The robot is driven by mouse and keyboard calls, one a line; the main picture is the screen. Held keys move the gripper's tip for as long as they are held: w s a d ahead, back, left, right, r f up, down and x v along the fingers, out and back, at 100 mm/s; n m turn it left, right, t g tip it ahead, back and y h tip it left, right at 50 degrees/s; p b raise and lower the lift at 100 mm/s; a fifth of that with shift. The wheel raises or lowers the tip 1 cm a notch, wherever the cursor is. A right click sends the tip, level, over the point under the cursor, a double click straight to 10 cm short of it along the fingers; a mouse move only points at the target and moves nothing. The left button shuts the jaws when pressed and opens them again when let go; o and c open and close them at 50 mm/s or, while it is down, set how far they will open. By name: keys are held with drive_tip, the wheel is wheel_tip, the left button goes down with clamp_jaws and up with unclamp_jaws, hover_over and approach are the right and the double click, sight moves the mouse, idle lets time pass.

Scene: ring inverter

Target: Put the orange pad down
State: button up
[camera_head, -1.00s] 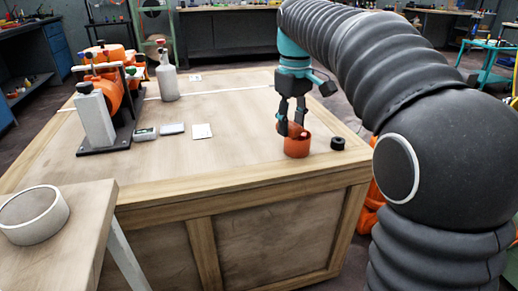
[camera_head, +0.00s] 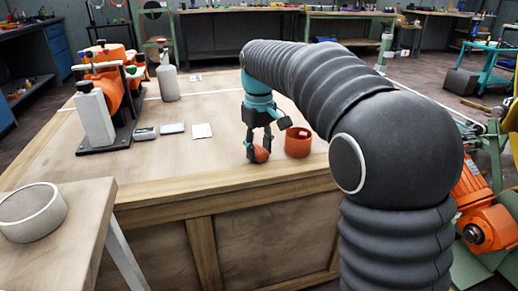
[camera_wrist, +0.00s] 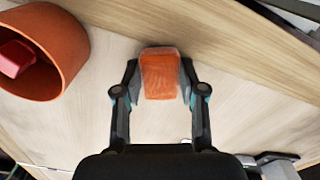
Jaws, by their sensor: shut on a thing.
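The orange pad (camera_wrist: 160,75) is between the two fingers of my gripper (camera_wrist: 160,85) in the wrist view, and both fingertips touch its sides. In the head view the pad (camera_head: 261,154) shows at the fingertips of my gripper (camera_head: 257,149), low over the wooden crate top (camera_head: 215,160). I cannot tell whether the pad touches the wood. The orange-red cup (camera_head: 298,144) stands to the right of my gripper, apart from it. It also shows in the wrist view (camera_wrist: 70,45), at the upper left, with a red piece (camera_wrist: 16,58) inside.
A clamp fixture with orange parts (camera_head: 108,95) stands at the left of the top, with a grey bottle (camera_head: 168,82) behind it. Small grey boxes (camera_head: 172,128) and a white card (camera_head: 202,131) lie left of my gripper. A white ring (camera_head: 33,212) lies on the near-left stand.

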sight(259, 150)
drive_tip(key=shift+f, duration=0.1)
drive_tip(key=o, duration=1)
wheel_tip(259, 150, up, 12)
drive_tip(key=p, duration=0.2)
drive_tip(key=s+d+m+t, duration=0.2)
drive_tip(key=s+d, duration=0.5)
drive_tip(key=s, duration=0.1)
drive_tip(key=s+d+f+m+t, duration=0.1)
drive_tip(key=s+d+f+m, duration=0.1)
drive_tip(key=s, duration=0.4)
drive_tip(key=s+d+f+m+t, duration=0.1)
drive_tip(key=s+d+f, duration=0.3)
drive_tip(key=s+f, duration=0.3)
drive_tip(key=s+d+f+m+t, duration=0.1)
drive_tip(key=s+d+f+m, duration=0.1)
drive_tip(key=s+f, duration=0.3)
drive_tip(key=shift+s+d+f+m+t, duration=0.2)
drive_tip(key=shift+s+d+m+t, duration=0.1)
drive_tip(key=shift+s+d, duration=0.5)
drive_tip(key=shift+s+a, duration=0.1)
drive_tip(key=shift+a, duration=0.05)
